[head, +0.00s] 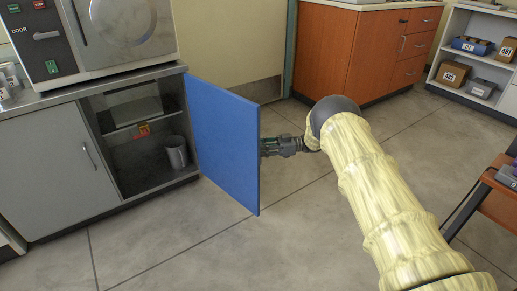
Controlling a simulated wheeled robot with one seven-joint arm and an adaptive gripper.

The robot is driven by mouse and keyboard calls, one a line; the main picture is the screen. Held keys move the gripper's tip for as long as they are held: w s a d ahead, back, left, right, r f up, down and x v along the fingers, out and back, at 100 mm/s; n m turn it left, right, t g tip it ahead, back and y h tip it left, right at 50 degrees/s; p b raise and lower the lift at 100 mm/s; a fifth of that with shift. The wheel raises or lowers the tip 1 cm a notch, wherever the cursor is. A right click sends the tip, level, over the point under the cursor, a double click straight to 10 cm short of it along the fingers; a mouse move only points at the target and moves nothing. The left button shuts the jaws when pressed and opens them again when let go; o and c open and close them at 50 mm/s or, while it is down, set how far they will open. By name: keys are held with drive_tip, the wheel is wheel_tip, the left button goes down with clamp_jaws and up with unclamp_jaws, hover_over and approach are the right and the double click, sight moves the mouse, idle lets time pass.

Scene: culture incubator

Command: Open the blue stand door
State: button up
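The blue stand door (225,141) stands swung out from the right edge of the stand's open compartment, well away from closed. The stand (58,163) is a grey cabinet under a metal top, with its right compartment exposed. My gripper (268,146) is at the right side of the blue door, close to its outer edge. Its fingertips are at or behind the door's edge, so I cannot tell whether they touch the door or whether they are open or shut. Any handle on the door is hidden from this view.
Inside the compartment are a shelf, a grey cup (176,152) and a small red-orange label (144,130). An incubator (95,38) sits on top. An orange cabinet (365,48) stands behind, and a shelf with boxes (476,62) at far right.

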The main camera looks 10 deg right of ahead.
drive_tip(key=shift+s, duration=0.1)
idle(0.3)
drive_tip(key=d, duration=1.2)
